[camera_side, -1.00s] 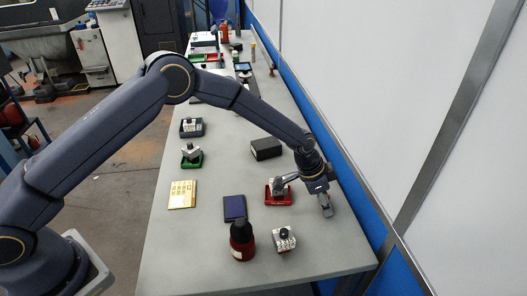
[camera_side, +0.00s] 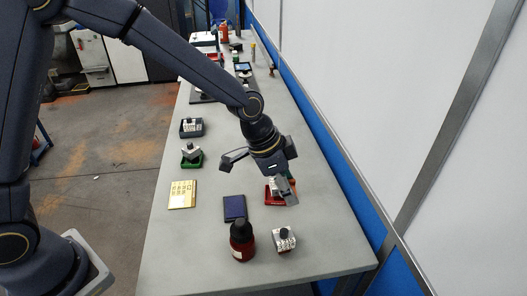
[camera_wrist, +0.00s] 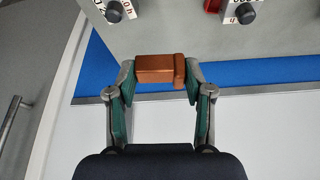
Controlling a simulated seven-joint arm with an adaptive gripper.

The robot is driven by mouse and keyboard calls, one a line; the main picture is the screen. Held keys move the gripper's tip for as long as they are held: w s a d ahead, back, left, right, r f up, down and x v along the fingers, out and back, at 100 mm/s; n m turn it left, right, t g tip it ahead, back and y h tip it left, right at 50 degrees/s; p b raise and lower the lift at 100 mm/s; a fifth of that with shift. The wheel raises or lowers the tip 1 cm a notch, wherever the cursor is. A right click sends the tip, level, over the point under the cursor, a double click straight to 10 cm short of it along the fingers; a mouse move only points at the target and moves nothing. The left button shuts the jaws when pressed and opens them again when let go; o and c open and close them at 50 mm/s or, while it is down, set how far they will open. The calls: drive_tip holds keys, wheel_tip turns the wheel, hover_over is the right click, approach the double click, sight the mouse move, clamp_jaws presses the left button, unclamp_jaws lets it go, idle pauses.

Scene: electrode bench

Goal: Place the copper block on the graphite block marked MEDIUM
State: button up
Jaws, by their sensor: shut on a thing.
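The copper block (camera_wrist: 160,70) is between the two fingers of my gripper (camera_wrist: 160,82) in the wrist view, which is shut on it. In the side view my gripper (camera_side: 262,180) hangs above the bench, close to the red tray (camera_side: 270,198); I cannot make out the copper block there. Pale knobbed blocks stand in the red tray, in a green tray (camera_side: 184,163) and in a dark blue tray (camera_side: 182,133). Another block (camera_side: 284,244) with a black knob stands near the front. I cannot read which is marked MEDIUM. Two knobbed blocks (camera_wrist: 117,12) (camera_wrist: 246,12) show at the wrist view's top.
A dark red bottle (camera_side: 242,246) stands beside the front block. A dark blue plate (camera_side: 234,207) and a gold plate (camera_side: 183,194) lie to the left. A wall runs along the bench's right side. The bench's front left is clear.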

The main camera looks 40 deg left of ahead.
drive_tip(key=w+a+r+n+t+y, duration=0.1)
drive_tip(key=w+a+r+n, duration=0.15)
drive_tip(key=a, duration=0.45)
drive_tip(key=w+a+r+n+y, duration=0.1)
drive_tip(key=w+a+n, duration=0.25)
drive_tip(key=a, duration=0.35)
drive_tip(key=w+a+r+n+t+y, duration=0.1)
drive_tip(key=w+a+r+n+y, duration=0.1)
drive_tip(key=a+n, duration=0.35)
drive_tip(key=shift+m, duration=0.65)
drive_tip(key=w+f, duration=0.3)
drive_tip(key=w, duration=0.1)
drive_tip(key=w+a+f, duration=0.1)
drive_tip(key=w+f, duration=0.2)
drive_tip(key=w, duration=0.1)
drive_tip(key=w+a+f, duration=0.1)
drive_tip(key=w+f, duration=0.2)
drive_tip(key=w, duration=0.1)
drive_tip(key=shift+w, duration=0.2)
drive_tip(key=shift+w+f, duration=0.35)
drive_tip(key=shift+f, duration=0.05)
drive_tip(key=shift+w+f, duration=0.2)
drive_tip(key=shift+f, duration=1.5)
drive_tip(key=shift+f, duration=0.1)
